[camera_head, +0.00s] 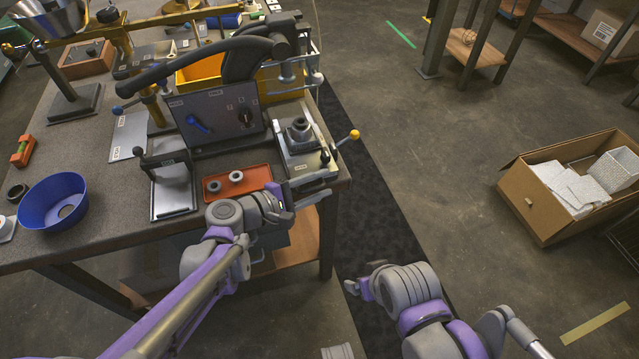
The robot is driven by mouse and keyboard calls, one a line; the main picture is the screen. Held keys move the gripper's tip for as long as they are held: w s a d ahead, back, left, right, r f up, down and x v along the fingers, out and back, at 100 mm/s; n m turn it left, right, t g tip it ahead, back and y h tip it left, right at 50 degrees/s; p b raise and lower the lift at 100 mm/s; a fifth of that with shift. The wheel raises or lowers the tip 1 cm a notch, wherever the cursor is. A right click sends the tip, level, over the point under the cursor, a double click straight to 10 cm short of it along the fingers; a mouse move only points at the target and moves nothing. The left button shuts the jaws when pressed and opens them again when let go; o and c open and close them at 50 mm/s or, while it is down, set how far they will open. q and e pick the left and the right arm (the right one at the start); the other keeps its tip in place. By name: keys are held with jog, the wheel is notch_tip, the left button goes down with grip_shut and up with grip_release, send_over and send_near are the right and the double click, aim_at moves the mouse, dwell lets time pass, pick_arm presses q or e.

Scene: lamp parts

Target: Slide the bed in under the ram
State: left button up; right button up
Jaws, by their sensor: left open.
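A lever with a yellow knob (354,135) sticks out to the bed's right. My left gripper (279,203) is open, just in front of and left of the bed's near end; I cannot tell whether it touches. My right gripper (362,287) is low over the floor, away from the bench, and its jaw opening is unclear.
An orange tray (238,186) with two small rings lies left of the bed. A dark control panel (218,122) stands behind it. A blue bowl (54,202) and a framed stand (172,188) are farther left. Open floor lies right of the bench, with a cardboard box (545,212).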

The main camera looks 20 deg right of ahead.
pick_arm(q)
jog(key=v, duration=1)
jog(key=shift+s+a+p, duration=0.15)
jog(key=shift+a+p, duration=0.15)
jog(key=shift+p, duration=0.05)
pick_arm(e)
jog(key=shift+r, duration=0.45)
